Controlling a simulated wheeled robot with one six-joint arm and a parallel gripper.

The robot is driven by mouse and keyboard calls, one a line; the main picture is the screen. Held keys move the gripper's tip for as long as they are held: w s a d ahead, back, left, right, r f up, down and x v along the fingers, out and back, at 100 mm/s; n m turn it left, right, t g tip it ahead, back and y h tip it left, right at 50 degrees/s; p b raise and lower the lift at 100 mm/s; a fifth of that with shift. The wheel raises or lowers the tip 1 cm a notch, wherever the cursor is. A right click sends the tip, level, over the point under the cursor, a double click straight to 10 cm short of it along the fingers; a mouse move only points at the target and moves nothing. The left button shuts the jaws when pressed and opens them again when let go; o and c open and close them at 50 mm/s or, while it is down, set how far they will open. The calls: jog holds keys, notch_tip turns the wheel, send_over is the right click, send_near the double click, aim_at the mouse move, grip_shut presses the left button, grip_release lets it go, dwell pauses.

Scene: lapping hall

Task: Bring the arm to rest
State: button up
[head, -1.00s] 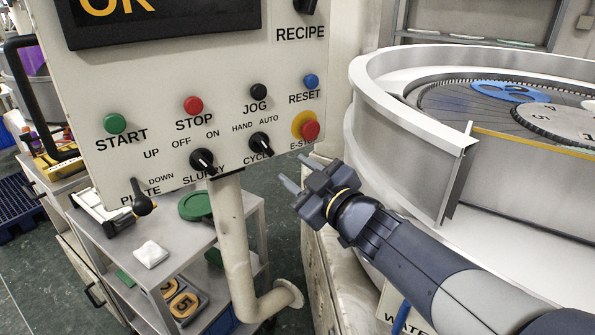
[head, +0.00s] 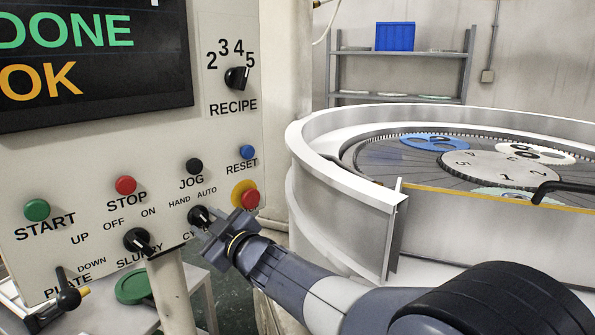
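My gripper (head: 207,235) is at the lower middle of the head view, in front of the lower right of the control panel (head: 75,165). Its fingers point left toward the panel, near the cycle switch (head: 200,216) and below the red emergency stop (head: 250,199) on its yellow ring. Two fingers seem to show with a gap between them, and nothing is seen held. Whether the fingertips touch the panel cannot be told. My arm runs from the gripper to the lower right.
The panel screen (head: 90,55) reads DONE and OK. The lapping machine's white round rim (head: 345,190) stands close on the right, with a numbered plate (head: 500,170) inside. A shelf (head: 400,97) with a blue bin (head: 395,37) is at the back wall. A panel post (head: 172,290) stands lower left.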

dwell(0.4)
jog(key=v, duration=1.1)
jog(key=x, duration=1.1)
jog(key=shift+w+a, duration=0.15)
jog(key=shift+a, duration=0.05)
jog(key=shift+d+r+m+p, duration=0.15)
jog(key=shift+r+m+p, duration=0.05)
jog(key=shift+m+p, duration=1.45)
jog(key=shift+m, duration=0.05)
jog(key=m+p, duration=0.3)
jog(key=shift+f+m+p, duration=0.2)
jog(key=shift+m+p, duration=1.2)
jog(key=shift+p, duration=0.1)
jog(key=shift+s, duration=0.2)
